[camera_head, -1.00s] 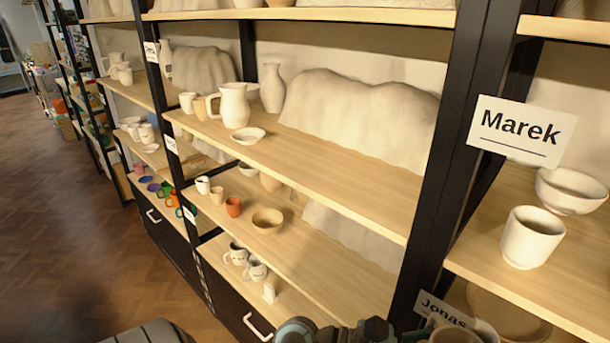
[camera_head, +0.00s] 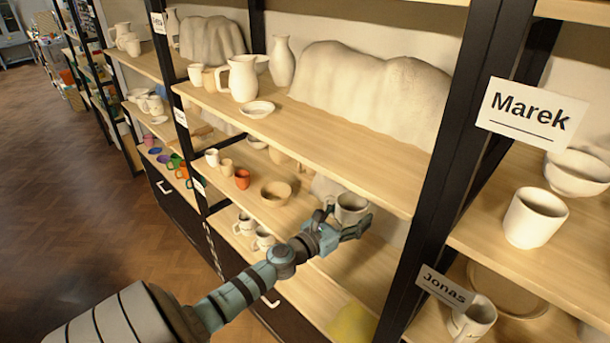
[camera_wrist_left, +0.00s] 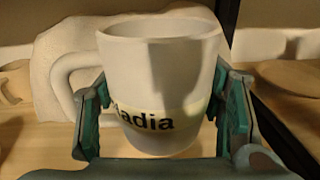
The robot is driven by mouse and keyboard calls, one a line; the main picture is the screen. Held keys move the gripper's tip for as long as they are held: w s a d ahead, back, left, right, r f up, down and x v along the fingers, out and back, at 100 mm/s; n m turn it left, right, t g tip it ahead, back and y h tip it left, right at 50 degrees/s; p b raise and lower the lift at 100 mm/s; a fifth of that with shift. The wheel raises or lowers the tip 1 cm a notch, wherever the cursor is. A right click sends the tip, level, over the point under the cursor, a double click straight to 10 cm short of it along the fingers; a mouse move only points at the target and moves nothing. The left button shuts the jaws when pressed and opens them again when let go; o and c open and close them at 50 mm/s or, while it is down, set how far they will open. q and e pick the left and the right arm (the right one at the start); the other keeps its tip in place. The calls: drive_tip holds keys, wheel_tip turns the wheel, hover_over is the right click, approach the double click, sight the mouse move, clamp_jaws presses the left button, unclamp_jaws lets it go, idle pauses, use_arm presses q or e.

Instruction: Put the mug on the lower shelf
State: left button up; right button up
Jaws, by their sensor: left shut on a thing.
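The pale grey mug (camera_head: 351,208) is held in my left gripper (camera_head: 343,226), between the upper and middle boards of the centre shelf unit. In the left wrist view the mug (camera_wrist_left: 160,80) is upright, with a label reading "Nadia" partly hidden at its left, and its handle points left. The gripper's teal fingers (camera_wrist_left: 160,112) close on both sides of it. The middle board (camera_head: 375,262) runs below the mug; I cannot tell whether they touch. The lower board (camera_head: 310,300) bears two white mugs at its left. My right gripper is not in view.
An orange cup (camera_head: 242,179) and a tan bowl (camera_head: 275,193) stand left on the middle board. The black upright (camera_head: 455,150) is to the right. The upper board (camera_head: 330,150) overhangs. A yellow thing (camera_head: 352,324) shows low down in front.

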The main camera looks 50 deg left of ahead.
sight(342, 204)
use_arm(q)
drive_tip(key=a+y, duration=0.1)
drive_tip(key=w+a+n+y, duration=0.1)
drive_tip(key=a, duration=0.1)
drive_tip(key=a+n+y, duration=0.1)
drive_tip(key=shift+w+a, duration=0.15)
drive_tip(key=shift+w, duration=0.1)
drive_tip(key=shift+y, duration=0.3)
wheel_tip(342, 204, down, 10)
drive_tip(key=b, duration=1)
drive_tip(key=shift+a+f, duration=0.1)
drive_tip(key=shift+a, duration=0.05)
drive_tip(key=shift+r, duration=0.3)
drive_tip(key=shift+f, duration=0.1)
drive_tip(key=o, duration=0.9)
drive_tip(key=shift+f, duration=0.15)
drive_tip(key=o, duration=0.5)
drive_tip(key=shift+c, duration=0.2)
